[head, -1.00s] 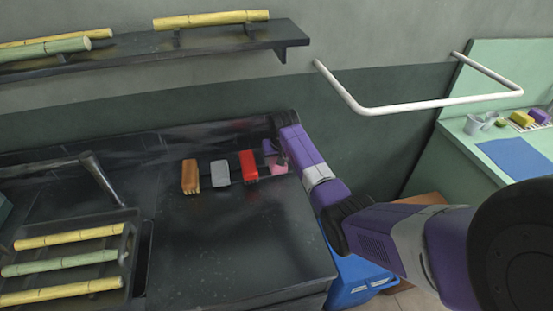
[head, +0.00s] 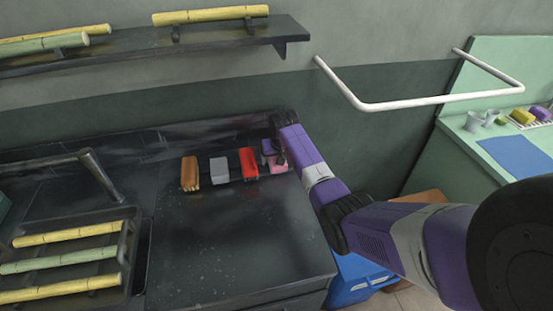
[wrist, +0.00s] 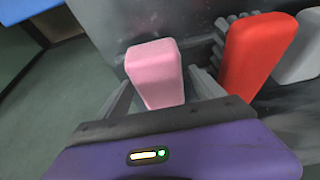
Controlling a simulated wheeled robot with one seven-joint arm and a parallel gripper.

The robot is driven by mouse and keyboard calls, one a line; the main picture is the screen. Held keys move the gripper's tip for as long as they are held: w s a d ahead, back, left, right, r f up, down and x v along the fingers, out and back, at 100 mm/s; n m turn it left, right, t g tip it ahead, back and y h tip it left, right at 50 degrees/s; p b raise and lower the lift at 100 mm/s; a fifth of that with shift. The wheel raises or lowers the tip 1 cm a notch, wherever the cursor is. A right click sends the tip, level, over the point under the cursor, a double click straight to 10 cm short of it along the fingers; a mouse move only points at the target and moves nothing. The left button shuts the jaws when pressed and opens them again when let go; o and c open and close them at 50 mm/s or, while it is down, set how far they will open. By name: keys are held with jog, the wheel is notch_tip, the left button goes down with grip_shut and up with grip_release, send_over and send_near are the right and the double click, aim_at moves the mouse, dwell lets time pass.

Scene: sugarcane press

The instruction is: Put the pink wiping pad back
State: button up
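The pink wiping pad (head: 277,167) is at the back right of the dark counter, at the right end of a row with the red one. In the wrist view the pink pad (wrist: 154,72) stands between the two grey fingers of my gripper (wrist: 163,88). The fingers are spread, with a visible gap on the right side of the pad. In the head view my gripper (head: 274,158) is over the pad from behind, and its fingers are mostly hidden. The pad's lower end is hidden in the wrist view by my gripper body.
Left of the pink pad are a red block (head: 249,164), a grey block (head: 219,170) and an orange-brown brush (head: 190,173). The red block is close to my right finger. A white rail (head: 420,104) juts from the wall. The counter front (head: 235,245) is clear.

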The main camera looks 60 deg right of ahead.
jog(key=shift+r+p, duration=0.45)
jog(key=shift+r, duration=0.3)
jog(key=v, duration=1.1)
jog(key=shift+s+a+r, duration=0.15)
jog(key=shift+s+r, duration=0.05)
jog(key=shift+r, duration=0.1)
jog(key=shift+w, duration=0.1)
